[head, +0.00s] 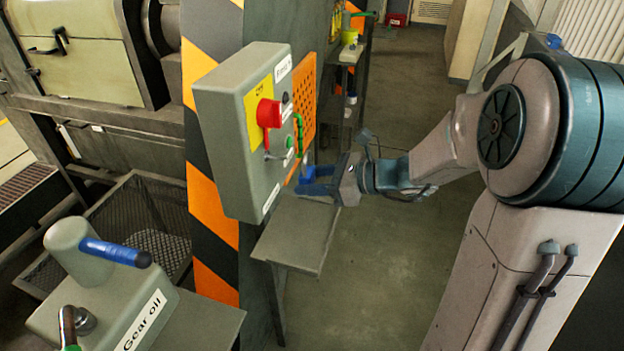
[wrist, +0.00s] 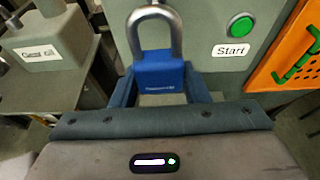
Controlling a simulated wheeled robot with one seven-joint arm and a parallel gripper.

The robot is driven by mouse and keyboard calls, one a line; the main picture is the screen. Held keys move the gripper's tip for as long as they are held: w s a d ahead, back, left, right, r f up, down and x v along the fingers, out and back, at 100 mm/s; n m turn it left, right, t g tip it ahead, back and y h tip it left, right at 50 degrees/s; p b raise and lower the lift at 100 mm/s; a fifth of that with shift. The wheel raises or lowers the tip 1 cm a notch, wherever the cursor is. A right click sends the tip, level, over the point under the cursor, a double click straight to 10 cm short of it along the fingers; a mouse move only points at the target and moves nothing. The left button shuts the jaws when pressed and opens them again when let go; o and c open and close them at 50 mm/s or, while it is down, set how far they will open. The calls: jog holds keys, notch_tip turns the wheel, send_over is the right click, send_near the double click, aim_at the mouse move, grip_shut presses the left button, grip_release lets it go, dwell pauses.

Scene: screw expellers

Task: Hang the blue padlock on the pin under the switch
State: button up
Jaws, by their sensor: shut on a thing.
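The blue padlock (wrist: 160,77) is upright between the blue fingers of my gripper (wrist: 160,93), which is shut on its body. Its grey shackle (wrist: 154,18) points up and looks closed. In the head view my gripper (head: 312,182) is beside the lower right of the grey switch box (head: 233,145), where the padlock is small and partly hard to make out. The red switch (head: 268,113) is on the yellow plate of the box's front. A small thin pin (head: 272,157) seems to stick out below it. The pin cannot be made out in the wrist view.
A green start button (head: 289,142) is on the box, right of the pin. An orange perforated panel (head: 303,97) with a green tool is behind it. A grey shelf (head: 296,233) is below. A gear oil can (head: 105,300) stands at front left.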

aim_at(269, 179)
jog(key=shift+w+a+b, duration=0.15)
jog(key=shift+w+a, duration=0.25)
jog(key=shift+a, duration=0.65)
jog(key=shift+w+a+b, duration=0.2)
jog(key=shift+w+a, duration=0.25)
jog(key=shift+a, duration=0.6)
jog(key=shift+w+a+b, duration=0.15)
jog(key=shift+w+a, duration=0.25)
jog(key=shift+a, duration=0.65)
dwell(1.0)
jog(key=shift+f, duration=0.1)
jog(key=shift+f+b, duration=0.35)
jog(key=shift+b, duration=0.1)
jog(key=shift+f, duration=0.2)
jog(key=o, duration=1.3)
jog(key=shift+s+a+r, duration=0.1)
jog(key=shift+s, duration=0.1)
jog(key=shift+o, duration=0.2)
jog(key=shift+w, duration=0.15)
jog(key=shift+c, duration=0.5)
